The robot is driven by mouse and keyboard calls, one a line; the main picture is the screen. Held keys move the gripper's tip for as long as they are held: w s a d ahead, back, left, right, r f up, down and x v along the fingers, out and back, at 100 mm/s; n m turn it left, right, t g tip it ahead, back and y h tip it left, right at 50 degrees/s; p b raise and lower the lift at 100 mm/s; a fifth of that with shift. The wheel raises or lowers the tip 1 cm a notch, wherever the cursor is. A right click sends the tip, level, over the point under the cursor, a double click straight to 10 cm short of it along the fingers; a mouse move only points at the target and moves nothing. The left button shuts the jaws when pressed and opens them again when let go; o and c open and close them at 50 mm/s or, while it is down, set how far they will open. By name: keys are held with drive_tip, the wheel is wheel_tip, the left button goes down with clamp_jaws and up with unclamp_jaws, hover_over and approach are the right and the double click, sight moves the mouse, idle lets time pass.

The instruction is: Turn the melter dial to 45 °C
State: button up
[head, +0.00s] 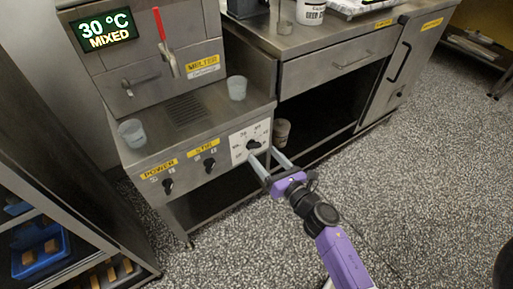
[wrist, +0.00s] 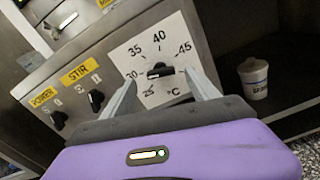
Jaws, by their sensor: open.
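The melter dial (head: 253,144) is a black knob on a white plate at the right end of the melter's front panel. In the wrist view the dial (wrist: 160,71) has marks 25 to 45 °C around it; its bar lies roughly level, and I cannot tell which mark it points to. The melter display (head: 108,31) reads 30 °C MIXED. My gripper (head: 264,153) is open in front of the dial. In the wrist view its fingers (wrist: 160,80) stand either side of the knob, with visible gaps; I see no contact.
The STIR knob (wrist: 95,100) and POWER knob (head: 167,186) sit left of the dial. Two translucent cups (head: 237,88) stand on the melter ledge. A red-handled tap (head: 165,45) is above. A white tub (wrist: 254,79) stands on the shelf at right. The speckled floor is open.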

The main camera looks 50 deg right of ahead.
sight(256, 147)
drive_tip(key=x, duration=0.4)
drive_tip(key=shift+w+d, duration=0.15)
drive_tip(key=shift+w, duration=0.25)
drive_tip(key=c, duration=1.4)
